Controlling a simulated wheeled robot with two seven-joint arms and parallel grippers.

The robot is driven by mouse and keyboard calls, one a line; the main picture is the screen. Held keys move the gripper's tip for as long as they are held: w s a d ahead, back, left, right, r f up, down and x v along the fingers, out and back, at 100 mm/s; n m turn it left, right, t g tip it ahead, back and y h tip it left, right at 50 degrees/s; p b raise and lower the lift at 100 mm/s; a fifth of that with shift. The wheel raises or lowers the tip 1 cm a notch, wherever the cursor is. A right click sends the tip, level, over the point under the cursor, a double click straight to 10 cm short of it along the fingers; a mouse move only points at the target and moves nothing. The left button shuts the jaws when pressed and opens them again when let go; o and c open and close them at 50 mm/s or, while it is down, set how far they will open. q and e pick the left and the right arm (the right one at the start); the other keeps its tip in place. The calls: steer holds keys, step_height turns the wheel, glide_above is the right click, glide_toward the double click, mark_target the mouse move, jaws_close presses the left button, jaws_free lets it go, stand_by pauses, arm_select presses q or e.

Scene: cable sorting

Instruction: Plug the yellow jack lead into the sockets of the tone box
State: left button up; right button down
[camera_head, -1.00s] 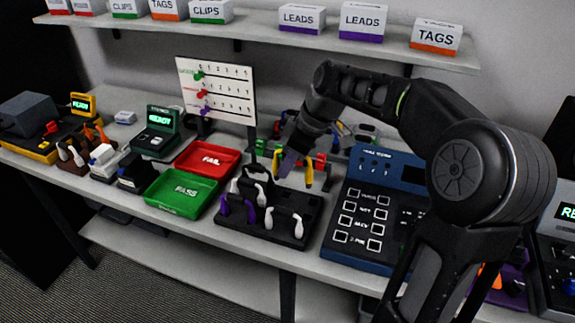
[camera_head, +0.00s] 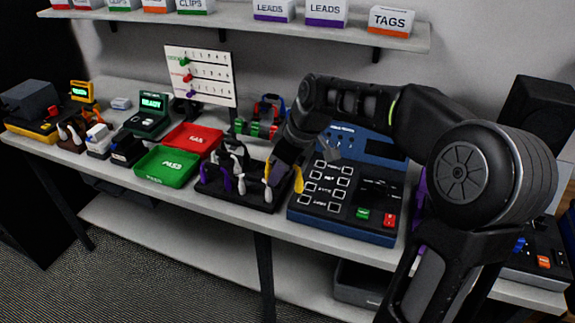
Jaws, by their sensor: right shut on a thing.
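My right gripper (camera_head: 283,168) comes in from the right and is shut on the yellow jack lead (camera_head: 298,180). Two yellow ends hang below the fingers, beside the right end of the black lead rack (camera_head: 238,197). I cannot tell whether the lead touches the rack. White and purple leads stand in the rack. I cannot tell for sure which device is the tone box. A purple device (camera_head: 421,192) at the right is mostly hidden behind my right arm; no sockets on it can be made out. My left gripper is not in view.
A blue panel with labelled squares (camera_head: 345,200) stands just right of the rack. A green tray (camera_head: 167,166) and red tray (camera_head: 193,138) lie to the left. A white chart board (camera_head: 200,76) stands behind. A dark device with coloured buttons (camera_head: 543,248) is at far right.

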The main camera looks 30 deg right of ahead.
steer(key=w+a+f+m+h, duration=0.1)
steer(key=a+f+m, duration=0.1)
steer(key=a, duration=0.5)
steer(key=w+a+f+m+h, duration=0.1)
steer(key=a+f+m, duration=0.2)
steer(key=a, duration=0.4)
steer(key=shift+w+a+t, duration=0.15)
steer(key=shift+w+t, duration=0.15)
steer(key=shift+f, duration=0.1)
